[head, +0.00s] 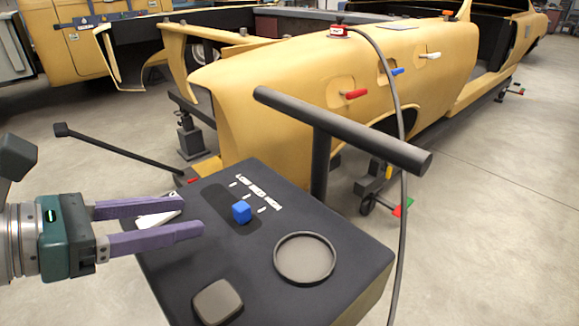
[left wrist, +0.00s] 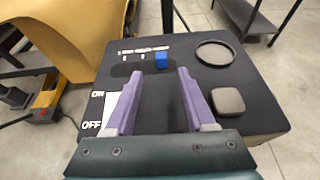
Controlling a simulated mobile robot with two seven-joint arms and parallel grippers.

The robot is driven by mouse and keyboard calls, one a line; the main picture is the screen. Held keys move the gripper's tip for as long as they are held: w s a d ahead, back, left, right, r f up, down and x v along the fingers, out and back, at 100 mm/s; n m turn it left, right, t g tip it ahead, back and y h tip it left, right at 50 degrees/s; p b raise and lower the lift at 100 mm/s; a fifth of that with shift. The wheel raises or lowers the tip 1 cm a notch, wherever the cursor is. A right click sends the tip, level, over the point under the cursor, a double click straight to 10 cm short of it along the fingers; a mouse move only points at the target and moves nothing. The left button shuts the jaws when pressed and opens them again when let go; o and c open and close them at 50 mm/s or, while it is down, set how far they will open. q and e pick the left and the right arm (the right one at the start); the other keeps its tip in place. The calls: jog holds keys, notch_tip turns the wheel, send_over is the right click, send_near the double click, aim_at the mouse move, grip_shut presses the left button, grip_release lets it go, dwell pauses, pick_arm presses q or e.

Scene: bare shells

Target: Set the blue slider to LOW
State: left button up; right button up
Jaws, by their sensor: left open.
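The blue slider (head: 241,211) is a small block in a dark slot on top of the black console (head: 185,255). White labels, LOW through HIGH, and tick marks run along the slot. In the left wrist view the blue slider (left wrist: 162,61) is at the right end of the slot, under the HIGH label. My left gripper (head: 193,214) has purple fingers, open and empty, pointing at the slider from the left. In the left wrist view the open fingertips (left wrist: 160,72) lie to either side of the slider's line, just short of it. My right gripper is not in view.
A round dish (head: 304,258) and a rounded square pad (head: 217,301) lie on the console. A white ON/OFF rocker (left wrist: 111,106) is near the left finger. A black T-shaped bar (head: 340,130) rises behind the console. A yellow car shell (head: 290,90) stands beyond.

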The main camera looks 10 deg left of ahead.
aim_at(235, 209)
pick_arm(q)
jog(key=shift+w+d+f, duration=0.1)
jog(key=shift+w+d, duration=0.1)
jog(key=shift+w, duration=0.1)
jog(key=b+x, duration=0.1)
jog(key=x, duration=0.7)
jog(key=shift+w+d+f, duration=0.15)
jog(key=shift+d+f, duration=0.15)
jog(key=shift+c, duration=0.2)
grip_shut()
dwell(0.6)
